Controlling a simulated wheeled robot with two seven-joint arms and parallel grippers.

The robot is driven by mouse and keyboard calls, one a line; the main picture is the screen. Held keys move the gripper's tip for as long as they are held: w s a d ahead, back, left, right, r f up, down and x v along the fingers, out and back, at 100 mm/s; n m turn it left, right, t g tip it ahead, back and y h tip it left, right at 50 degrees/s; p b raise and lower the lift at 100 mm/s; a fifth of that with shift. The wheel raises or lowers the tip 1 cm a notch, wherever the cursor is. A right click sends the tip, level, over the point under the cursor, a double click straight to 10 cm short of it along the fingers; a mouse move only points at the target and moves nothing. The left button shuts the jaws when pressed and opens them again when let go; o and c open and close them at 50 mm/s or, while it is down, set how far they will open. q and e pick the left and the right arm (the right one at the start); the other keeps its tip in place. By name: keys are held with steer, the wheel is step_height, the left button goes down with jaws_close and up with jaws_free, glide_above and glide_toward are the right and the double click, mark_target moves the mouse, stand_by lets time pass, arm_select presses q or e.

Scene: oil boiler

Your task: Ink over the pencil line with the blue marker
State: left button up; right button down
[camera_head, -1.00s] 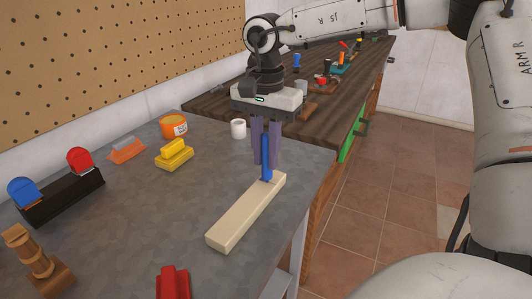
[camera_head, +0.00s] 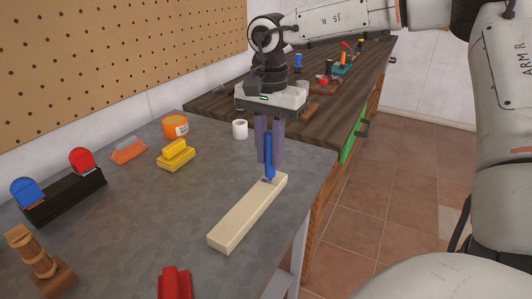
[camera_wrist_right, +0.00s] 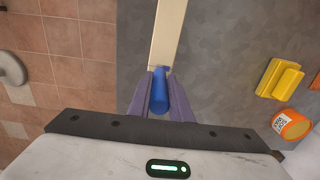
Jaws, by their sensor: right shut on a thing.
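My right gripper (camera_head: 269,150) is shut on the blue marker (camera_head: 269,160), which stands upright with its tip at the far end of a pale wooden board (camera_head: 240,220). The marker also shows in the right wrist view (camera_wrist_right: 160,93) between the purple fingers, over the board (camera_wrist_right: 167,35). A small dark blue mark (camera_head: 268,180) shows on the board by the tip. I cannot make out the pencil line. My left gripper is not in view.
A yellow block (camera_head: 176,154), an orange tin (camera_head: 175,126) and a white cup (camera_head: 239,129) stand left of the board. A red object (camera_head: 174,284) is at the front. The grey table's right edge runs close to the board.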

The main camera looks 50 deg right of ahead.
steer(key=shift+d, duration=0.15)
steer(key=shift+a, duration=0.45)
steer(key=shift+s+a+b, duration=0.2)
steer(key=shift+a+b, duration=0.25)
steer(key=shift+a, duration=0.25)
steer(key=shift+w+d+f+p, duration=0.1)
steer(key=shift+w+d+p, duration=0.05)
steer(key=shift+d, duration=0.45)
steer(key=shift+w+d+p, duration=0.1)
steer(key=shift+d+p, duration=0.05)
steer(key=shift+d, duration=0.4)
steer(key=shift+s+a+f+b, duration=0.15)
steer(key=shift+a+b, duration=0.1)
steer(key=shift+a, duration=0.35)
steer(key=shift+s+a+r+b, duration=0.1)
steer(key=shift+s+a+b, duration=0.1)
steer(key=shift+a, duration=0.35)
steer(key=shift+w+d, duration=0.2)
steer(key=shift+d, duration=0.4)
steer(key=shift+s, duration=0.1)
